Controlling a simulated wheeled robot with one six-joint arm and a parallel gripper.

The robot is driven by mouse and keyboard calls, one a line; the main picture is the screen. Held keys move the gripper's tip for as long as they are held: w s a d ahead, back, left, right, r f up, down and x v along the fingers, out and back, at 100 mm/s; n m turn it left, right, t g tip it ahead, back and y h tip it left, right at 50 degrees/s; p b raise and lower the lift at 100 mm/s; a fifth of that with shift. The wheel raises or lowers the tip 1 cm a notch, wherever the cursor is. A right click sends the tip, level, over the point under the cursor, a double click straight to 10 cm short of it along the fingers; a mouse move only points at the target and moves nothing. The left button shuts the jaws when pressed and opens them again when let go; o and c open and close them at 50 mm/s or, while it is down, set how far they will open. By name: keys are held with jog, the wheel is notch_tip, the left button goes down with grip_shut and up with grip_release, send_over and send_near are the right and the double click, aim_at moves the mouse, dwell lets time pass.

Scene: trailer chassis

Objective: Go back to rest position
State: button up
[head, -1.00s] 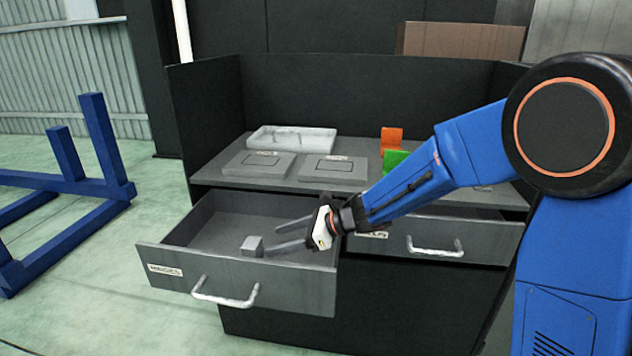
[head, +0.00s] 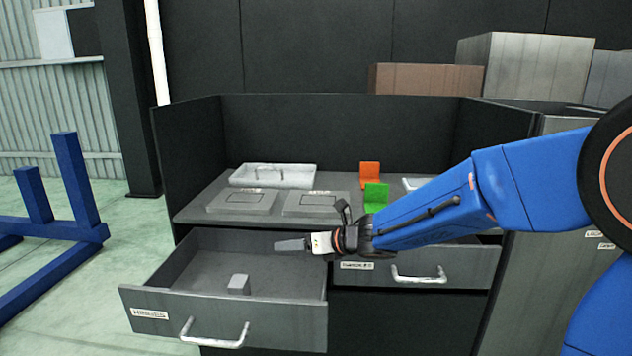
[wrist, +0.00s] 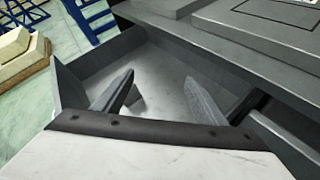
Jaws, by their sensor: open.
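My gripper (head: 292,244) is at the right side of the open left drawer (head: 230,312), above its inside and pointing left. In the wrist view its two fingers (wrist: 160,95) are spread apart with nothing between them. A small grey block (head: 238,284) lies on the drawer floor, to the lower left of the fingers and apart from them. In the wrist view, a small part of what may be the block shows beside the left finger, mostly hidden. My blue arm reaches in from the right.
On the worktop are a grey tray (head: 300,180), two flat grey plates (head: 241,203), an orange piece (head: 370,172) and a green piece (head: 376,194). A blue frame (head: 75,190) stands on the floor at left, with clear floor between.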

jog(key=d+r+m+t+h, duration=0.45)
jog(key=d+m, duration=0.55)
jog(key=d, duration=0.3)
jog(key=s+d+r+m+h, duration=0.1)
jog(key=s+d+m+h, duration=0.2)
jog(key=d+m, duration=0.35)
jog(key=s+d+m+h, duration=0.2)
jog(key=s+d+m, duration=0.2)
jog(key=d+m, duration=0.3)
jog(key=s+d+f+m+g, duration=0.2)
jog(key=s+m, duration=0.4)
jog(key=s, duration=0.3)
jog(key=s+d+f+m+g, duration=0.3)
jog(key=s+m, duration=0.3)
jog(key=s, duration=0.4)
jog(key=s+d+f+m+g+h, duration=0.1)
jog(key=s+d+f+m+g, duration=0.1)
jog(key=s+m, duration=0.5)
jog(key=s, duration=0.2)
jog(key=shift+s+d+f, duration=0.3)
jog(key=shift+f, duration=0.1)
